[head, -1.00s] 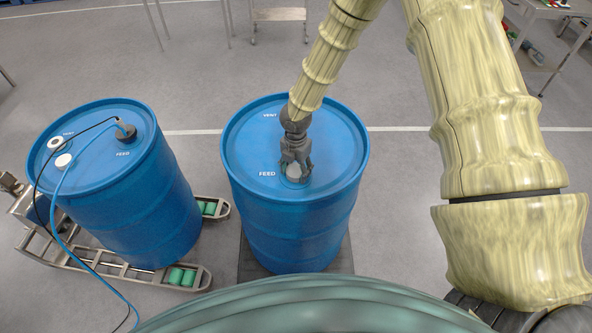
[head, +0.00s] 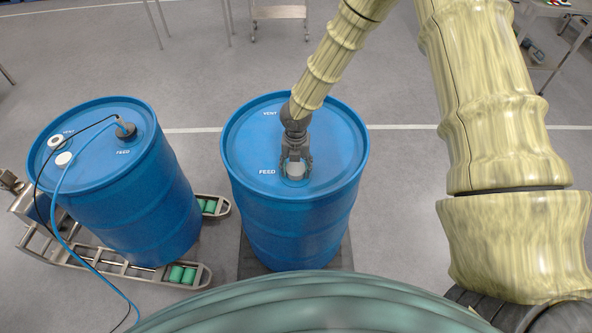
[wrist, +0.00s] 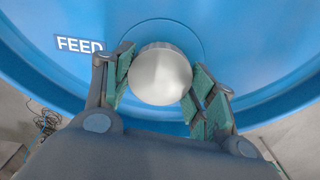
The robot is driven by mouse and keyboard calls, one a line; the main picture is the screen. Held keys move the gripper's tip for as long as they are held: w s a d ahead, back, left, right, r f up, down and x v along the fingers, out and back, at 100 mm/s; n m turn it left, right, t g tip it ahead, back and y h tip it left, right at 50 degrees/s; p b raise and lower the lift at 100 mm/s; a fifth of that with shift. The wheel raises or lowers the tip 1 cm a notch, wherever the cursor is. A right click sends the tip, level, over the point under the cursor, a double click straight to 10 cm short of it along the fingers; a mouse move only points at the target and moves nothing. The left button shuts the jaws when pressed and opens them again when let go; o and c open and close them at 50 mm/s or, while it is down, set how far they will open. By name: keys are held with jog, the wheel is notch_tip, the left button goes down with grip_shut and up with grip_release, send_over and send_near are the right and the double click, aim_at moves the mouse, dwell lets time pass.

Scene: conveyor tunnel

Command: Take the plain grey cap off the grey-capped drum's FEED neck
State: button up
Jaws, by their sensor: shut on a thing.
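The grey-capped drum (head: 290,225) is blue and stands upright in the middle of the head view, with FEED and VENT lettering on its lid. The plain grey cap (head: 295,170) is at the FEED label near the lid's front. In the wrist view the round cap (wrist: 160,76) sits between the green-padded fingers, with the FEED label to its left. My gripper (head: 295,168) points down over it and is shut on it; it also shows in the wrist view (wrist: 160,92). The cap hides the neck, and I cannot tell whether it is still seated.
A second blue drum (head: 125,205) stands at the left on a metal frame with green rollers (head: 183,273). A black cable and a blue hose (head: 58,215) run from its lid. A wheeled trolley (head: 279,14) stands at the back.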

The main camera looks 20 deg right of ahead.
dwell(0.3)
jog(key=n, duration=0.5)
jog(key=o, duration=1.2)
jog(key=c, duration=0.3)
